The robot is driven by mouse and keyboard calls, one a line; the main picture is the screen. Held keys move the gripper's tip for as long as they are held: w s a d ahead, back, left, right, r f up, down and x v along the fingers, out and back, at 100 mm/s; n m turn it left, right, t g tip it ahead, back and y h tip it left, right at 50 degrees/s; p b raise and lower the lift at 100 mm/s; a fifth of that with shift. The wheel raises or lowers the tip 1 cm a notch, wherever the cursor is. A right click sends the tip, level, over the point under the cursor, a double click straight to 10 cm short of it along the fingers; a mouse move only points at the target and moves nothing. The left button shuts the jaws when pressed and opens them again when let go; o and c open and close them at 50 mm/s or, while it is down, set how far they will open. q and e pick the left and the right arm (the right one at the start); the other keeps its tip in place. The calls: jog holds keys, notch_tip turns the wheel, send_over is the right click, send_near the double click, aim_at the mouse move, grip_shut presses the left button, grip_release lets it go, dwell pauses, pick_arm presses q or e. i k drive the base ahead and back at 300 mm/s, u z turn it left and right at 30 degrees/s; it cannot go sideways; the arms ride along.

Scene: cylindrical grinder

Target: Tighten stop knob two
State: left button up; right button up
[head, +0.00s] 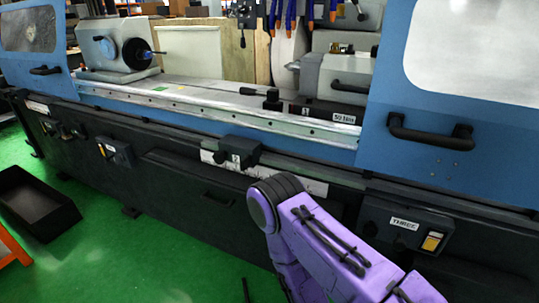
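A dark stop block with a small knob (238,151) sits on the front of the grinder, below the silver rail, near the middle of the head view. A pale label strip lies beside it, too small to read. I cannot tell which stop knob is number two. A purple arm of mine comes in from the lower right, and its bent joint is in front of the machine's lower front, just below the stop block. The arm appears apart from the block. Neither gripper is clearly in view. A thin dark sliver at the bottom edge cannot be identified.
A control box labelled THREE (405,226) with a yellow switch is at the right. Another switch box (115,150) is at the left. Blue doors with black handles (430,135) flank the opening. A black bin (36,203) stands on the green floor, which is otherwise largely clear.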

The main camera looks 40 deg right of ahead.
aim_at(219, 157)
jog(key=z, duration=0.9)
jog(key=i, duration=0.45)
